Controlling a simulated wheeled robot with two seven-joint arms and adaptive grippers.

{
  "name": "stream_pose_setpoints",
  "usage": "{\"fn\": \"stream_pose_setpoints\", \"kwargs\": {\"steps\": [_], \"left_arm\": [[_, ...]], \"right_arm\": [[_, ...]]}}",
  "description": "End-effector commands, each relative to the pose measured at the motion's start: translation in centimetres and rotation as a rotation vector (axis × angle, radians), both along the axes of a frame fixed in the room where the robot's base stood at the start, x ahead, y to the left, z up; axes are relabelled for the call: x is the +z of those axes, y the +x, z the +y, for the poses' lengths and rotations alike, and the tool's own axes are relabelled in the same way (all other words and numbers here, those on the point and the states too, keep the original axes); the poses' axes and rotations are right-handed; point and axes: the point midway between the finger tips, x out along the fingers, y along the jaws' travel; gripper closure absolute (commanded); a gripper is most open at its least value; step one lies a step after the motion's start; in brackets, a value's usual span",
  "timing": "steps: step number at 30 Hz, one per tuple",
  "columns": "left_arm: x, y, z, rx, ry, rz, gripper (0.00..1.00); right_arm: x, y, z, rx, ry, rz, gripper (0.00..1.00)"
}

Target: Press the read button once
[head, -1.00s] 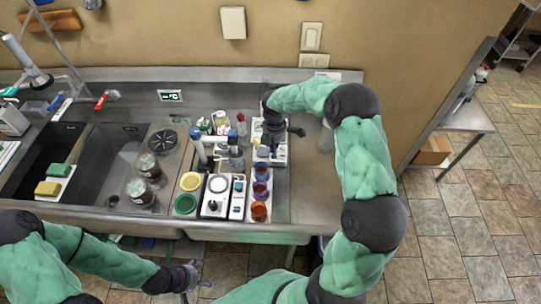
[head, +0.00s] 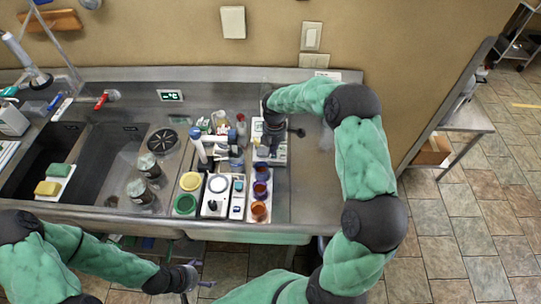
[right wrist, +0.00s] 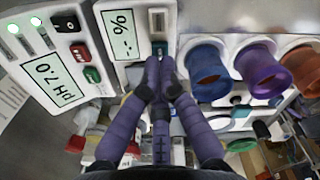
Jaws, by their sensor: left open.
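The white meter (right wrist: 130,35) with a "% -.-" display is in the upper middle of the right wrist view. A small dark teal button (right wrist: 160,47) is on its face, below a square well; its label is not readable. My right gripper (right wrist: 157,66) has its fingers drawn together, tips close to that button. I cannot tell if they touch it. In the head view my right gripper (head: 264,151) points down over the white meters at the back of the counter, hiding part of them. My left gripper (head: 192,277) is open and empty, in front of the counter.
A pH meter (right wrist: 60,70) reading 7.0, with green and red buttons, stands beside the % meter. Blue, purple and orange cups (head: 259,211) stand in a row nearby. A scale (head: 216,208), jars (head: 141,193) and a sink (head: 100,160) are to the left. The counter's right end is clear.

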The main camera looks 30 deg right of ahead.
Motion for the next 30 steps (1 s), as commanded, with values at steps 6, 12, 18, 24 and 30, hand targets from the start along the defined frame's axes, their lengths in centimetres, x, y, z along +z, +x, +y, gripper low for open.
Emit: {"fn": "stream_pose_setpoints", "kwargs": {"steps": [6, 12, 18, 24, 30], "left_arm": [[-0.3, 0.0, 0.0, 0.0, 0.0, 0.0, 0.14], [-0.6, 0.0, 0.0, 0.0, 0.0, 0.0, 0.14], [-0.8, 0.0, 0.0, 0.0, 0.0, 0.0, 0.14], [-1.1, 0.0, 0.0, 0.0, 0.0, 0.0, 0.14], [-1.3, 0.0, 0.0, 0.0, 0.0, 0.0, 0.14]], "right_arm": [[-0.6, 0.0, 0.0, 0.0, 0.0, 0.001, 1.0], [-1.0, 0.0, 0.0, 0.0, 0.0, 0.001, 1.0], [-1.4, 0.0, 0.0, 0.0, 0.0, 0.001, 1.0], [-1.9, 0.0, 0.0, 0.0, 0.0, 0.001, 1.0], [-2.3, 0.0, 0.0, 0.0, 0.0, 0.001, 1.0]]}}
